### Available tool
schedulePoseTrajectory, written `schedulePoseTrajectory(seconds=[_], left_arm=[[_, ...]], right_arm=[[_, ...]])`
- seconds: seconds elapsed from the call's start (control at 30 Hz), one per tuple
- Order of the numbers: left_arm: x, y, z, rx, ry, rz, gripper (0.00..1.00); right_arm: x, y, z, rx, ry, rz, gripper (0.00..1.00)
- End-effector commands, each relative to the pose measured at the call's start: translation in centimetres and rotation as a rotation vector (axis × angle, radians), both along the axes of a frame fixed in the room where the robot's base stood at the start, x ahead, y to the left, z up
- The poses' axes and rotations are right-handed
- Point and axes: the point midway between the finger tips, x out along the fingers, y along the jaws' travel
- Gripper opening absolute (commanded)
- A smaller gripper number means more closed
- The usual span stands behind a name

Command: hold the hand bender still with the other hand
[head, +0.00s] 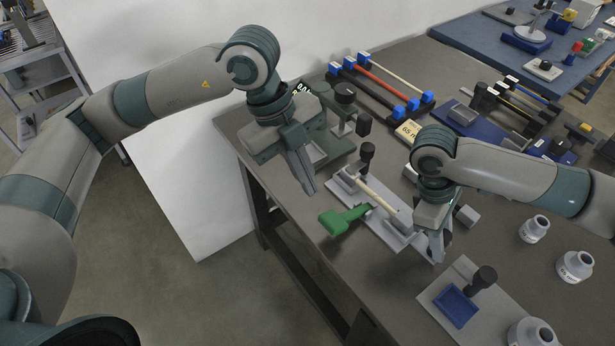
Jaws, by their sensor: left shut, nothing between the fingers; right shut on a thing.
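The hand bender is a pale grey base plate (375,220) on the dark workbench, with grey blocks, a black knob and a green lever (342,218) sticking out toward the bench's left edge. A cream rod (377,194) lies along it. My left gripper (309,188) is shut and empty, pointing down above the bench, up and left of the green lever and apart from it. My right gripper (437,250) is shut at the bender's near right end. Its wrist hides part of that end, so the exact grip point is unclear.
A green press-like device (330,145) stands behind my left gripper. A rack with coloured rods (375,85) is at the back. A plate with a blue recess (457,305) and grey pots (575,266) stand at the front right. A yellow-labelled block (408,131) is behind my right wrist.

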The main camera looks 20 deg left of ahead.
Motion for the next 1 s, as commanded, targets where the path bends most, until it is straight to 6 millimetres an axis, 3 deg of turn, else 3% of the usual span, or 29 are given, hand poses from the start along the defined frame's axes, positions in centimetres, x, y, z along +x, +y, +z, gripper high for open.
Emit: schedulePoseTrajectory(seconds=[0.17, 0.2, 0.27, 0.67, 1.0], left_arm=[[0.0, 0.0, 0.0, 0.000, 0.000, 0.000, 0.00], [0.0, 0.0, 0.0, 0.000, 0.000, 0.000, 0.00], [0.0, 0.0, 0.0, 0.000, 0.000, 0.000, 0.00], [0.0, 0.0, 0.0, 0.000, 0.000, 0.000, 0.00], [0.0, 0.0, 0.0, 0.000, 0.000, 0.000, 0.00]], right_arm=[[0.0, 0.0, 0.0, -0.002, 0.001, 0.000, 0.00], [0.0, 0.0, 0.0, -0.002, 0.001, 0.000, 0.34], [0.0, 0.0, 0.0, -0.002, 0.001, 0.000, 0.46], [0.1, 0.1, 0.3, 0.000, 0.000, 0.000, 0.46], [0.6, 1.5, 3.8, 0.001, -0.002, 0.002, 0.46]])
